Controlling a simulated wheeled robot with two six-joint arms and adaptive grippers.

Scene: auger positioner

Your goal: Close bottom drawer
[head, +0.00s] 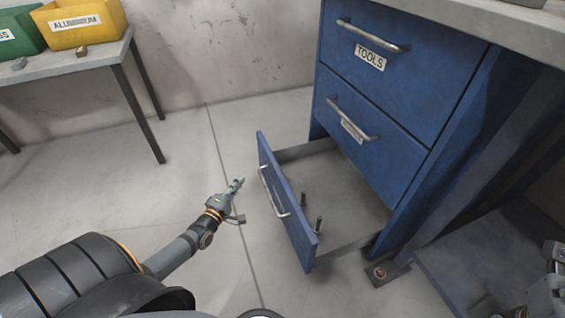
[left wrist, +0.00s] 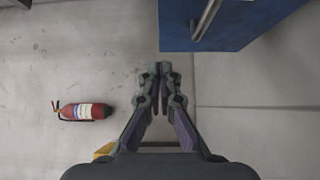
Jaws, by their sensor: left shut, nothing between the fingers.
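The bottom drawer (head: 285,200) of the blue cabinet is pulled out, its blue front standing upright with a metal bar handle (head: 273,192).
The two drawers above, the upper one labelled TOOLS (head: 370,57), are shut. A grey table (head: 75,62) with yellow (head: 82,22) and green bins stands at the back left. A fire extinguisher (left wrist: 84,111) shows in the left wrist view. Floor left of the drawer is clear.

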